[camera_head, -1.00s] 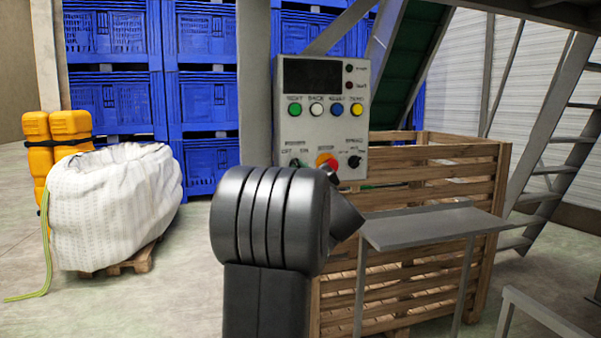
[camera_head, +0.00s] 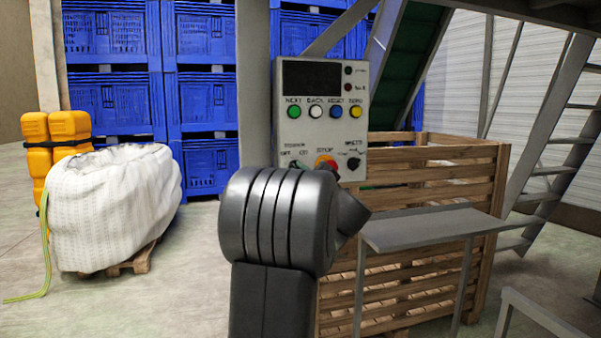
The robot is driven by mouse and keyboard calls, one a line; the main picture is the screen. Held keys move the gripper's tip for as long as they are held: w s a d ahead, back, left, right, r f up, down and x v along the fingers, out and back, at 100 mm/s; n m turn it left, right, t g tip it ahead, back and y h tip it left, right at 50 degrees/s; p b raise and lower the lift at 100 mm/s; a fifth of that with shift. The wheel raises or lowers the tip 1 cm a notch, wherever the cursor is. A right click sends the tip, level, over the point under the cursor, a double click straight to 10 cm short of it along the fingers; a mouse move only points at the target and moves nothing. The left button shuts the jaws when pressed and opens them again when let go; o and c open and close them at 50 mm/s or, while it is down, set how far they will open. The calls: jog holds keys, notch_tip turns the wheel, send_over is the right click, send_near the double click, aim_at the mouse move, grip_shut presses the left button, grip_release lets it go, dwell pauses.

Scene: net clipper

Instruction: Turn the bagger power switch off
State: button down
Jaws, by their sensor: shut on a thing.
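The bagger's grey control panel (camera_head: 321,135) stands upright in the middle of the head view. At its lower left is a switch (camera_head: 296,164) under small OFF and ON labels; only its dark upper part shows, and I cannot tell which way it points. My black arm link stands in front of the panel's lower edge and covers what is just below the switch. My gripper is hidden behind this link, so its jaws and anything between them cannot be seen.
A red stop button (camera_head: 326,162) and a black speed knob (camera_head: 352,163) sit right of the switch. Coloured buttons line the row above. A grey metal shelf (camera_head: 430,229) and a wooden crate (camera_head: 480,185) stand right of my arm. A white bulk bag (camera_head: 115,205) stands left.

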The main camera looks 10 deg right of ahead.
jog(key=c, duration=1.5)
grip_release()
jog(key=p+v, duration=0.1)
jog(key=v, duration=1.2)
jog(key=shift+s+d+f, duration=0.15)
jog(key=shift+s+d, duration=0.05)
jog(key=shift+s, duration=0.1)
jog(key=b+x, duration=0.1)
jog(key=x, duration=1.2)
jog(key=shift+w+a, duration=0.2)
jog(key=shift+w, duration=0.15)
jog(key=shift+s, duration=0.1)
